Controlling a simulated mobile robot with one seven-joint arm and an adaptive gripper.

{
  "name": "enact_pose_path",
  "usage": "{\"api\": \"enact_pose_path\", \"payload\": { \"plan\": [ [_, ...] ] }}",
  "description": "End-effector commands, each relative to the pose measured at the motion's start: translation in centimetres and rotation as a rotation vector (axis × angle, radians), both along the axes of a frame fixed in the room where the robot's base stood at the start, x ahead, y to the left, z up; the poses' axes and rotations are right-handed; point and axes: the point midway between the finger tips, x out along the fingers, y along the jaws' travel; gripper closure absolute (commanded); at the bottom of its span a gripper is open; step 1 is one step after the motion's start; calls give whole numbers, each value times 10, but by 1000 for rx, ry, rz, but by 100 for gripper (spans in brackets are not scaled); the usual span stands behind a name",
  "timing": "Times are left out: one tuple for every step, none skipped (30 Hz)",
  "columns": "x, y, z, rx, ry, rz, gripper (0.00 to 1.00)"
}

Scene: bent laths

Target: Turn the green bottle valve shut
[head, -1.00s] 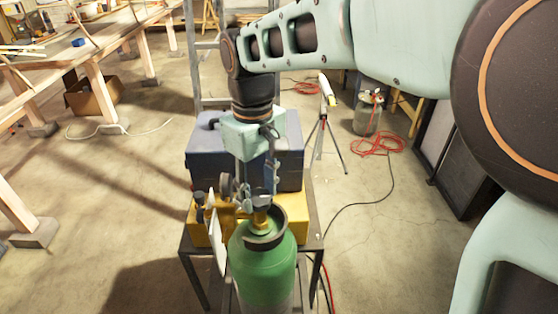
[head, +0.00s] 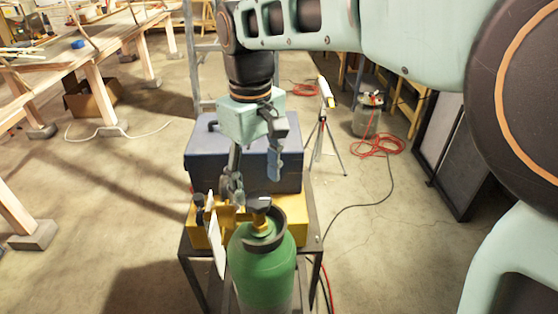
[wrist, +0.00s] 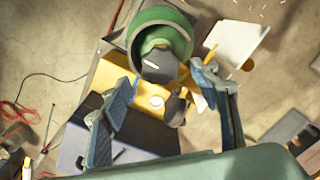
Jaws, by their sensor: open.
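The green bottle (head: 264,277) stands upright at the lower middle of the head view, with a dark collar around its neck. Its dark valve knob (head: 258,203) sits on top above a brass fitting. In the wrist view the bottle (wrist: 172,22) is at the top and the dark knob (wrist: 160,68) bears a white mark. My gripper (head: 254,183) is open and empty, above and slightly behind the knob in the head view. In the wrist view its fingers (wrist: 158,95) are spread wide on either side, with the knob between and beyond them, apart from both.
A yellow case (head: 291,208) and a dark blue box (head: 291,178) stand behind the bottle on a metal stand (head: 318,235). A white tag (head: 217,252) hangs at the bottle's left. A tripod (head: 321,135) and red hose (head: 377,146) are farther back.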

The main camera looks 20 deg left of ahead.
Motion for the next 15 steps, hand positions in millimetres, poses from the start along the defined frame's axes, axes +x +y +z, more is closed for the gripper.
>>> {"api": "enact_pose_path", "payload": {
  "plan": [
    [1,1,13,3,-4,0,44],
    [1,1,20,3,-4,-1,44],
    [1,1,29,3,-4,-1,44],
    [1,1,35,4,-3,-1,44],
    [1,1,42,4,-3,-1,44],
    [1,1,49,4,-3,-1,44],
    [1,1,55,3,-3,-1,44],
    [1,1,60,3,-3,-1,44],
    [1,0,66,2,-2,-1,44],
    [1,0,69,2,-2,0,44],
    [1,0,72,1,-2,0,44],
    [0,0,76,1,-2,0,44],
    [0,0,78,1,-2,0,44],
    [0,0,80,1,0,0,44],
    [0,0,82,1,0,0,44]
  ]
}}
